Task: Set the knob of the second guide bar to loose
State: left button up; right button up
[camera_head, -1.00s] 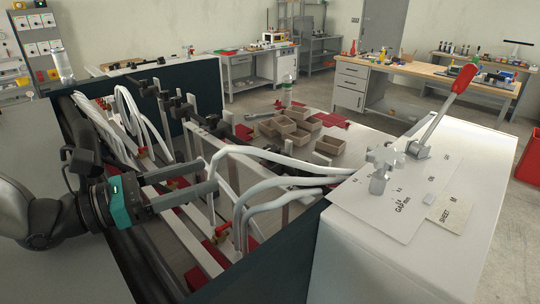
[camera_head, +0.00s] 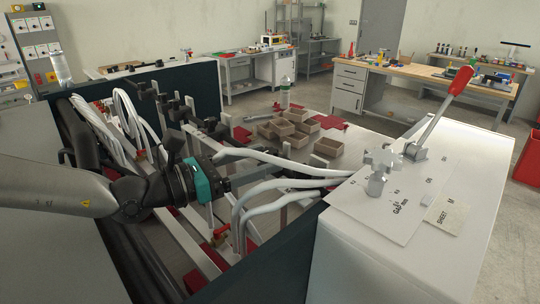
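My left gripper (camera_head: 250,177) reaches in from the left, over the white rails and hoses of the machine, pointing right. Its fingers are seen nearly edge-on, so I cannot tell how far apart they are. I see nothing held in it. Several black knobs or clamps, one of them here (camera_head: 210,123), stand on the guide bars behind the gripper. I cannot tell which is the second bar's knob or how it is set. Part of the bars is hidden by my arm. My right gripper is not in view.
Pale hoses (camera_head: 280,186) curve close to the gripper and run to the white cabinet (camera_head: 400,255). The cabinet carries a silver star knob (camera_head: 381,162) and a red-handled lever (camera_head: 458,82).

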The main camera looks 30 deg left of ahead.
pick_arm(q)
jog(key=shift+p+x, duration=0.45)
jog(key=shift+x, duration=0.85)
grip_shut()
